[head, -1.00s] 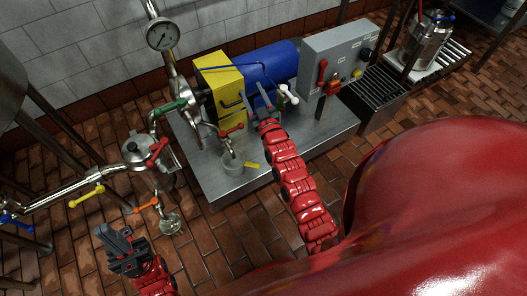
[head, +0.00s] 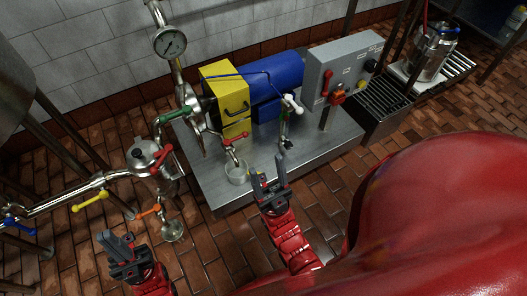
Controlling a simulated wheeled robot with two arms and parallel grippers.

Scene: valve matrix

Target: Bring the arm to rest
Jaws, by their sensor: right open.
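My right gripper (head: 269,172) is open and empty, with its two dark fingers apart. It is over the front edge of the steel platform in the picture, pointing away from my red body. My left gripper (head: 116,238) is at the lower left, in front of the brick floor. Its dark fingers point up in the picture, hold nothing that I can see, and their gap is unclear.
The steel platform (head: 205,182) bears a yellow housing (head: 222,82), a blue motor (head: 262,85), a grey control box (head: 340,65) and a clear cup (head: 237,173). Pipes with coloured valve handles and a steel pot (head: 143,153) stand left. Brick floor lies between my grippers.

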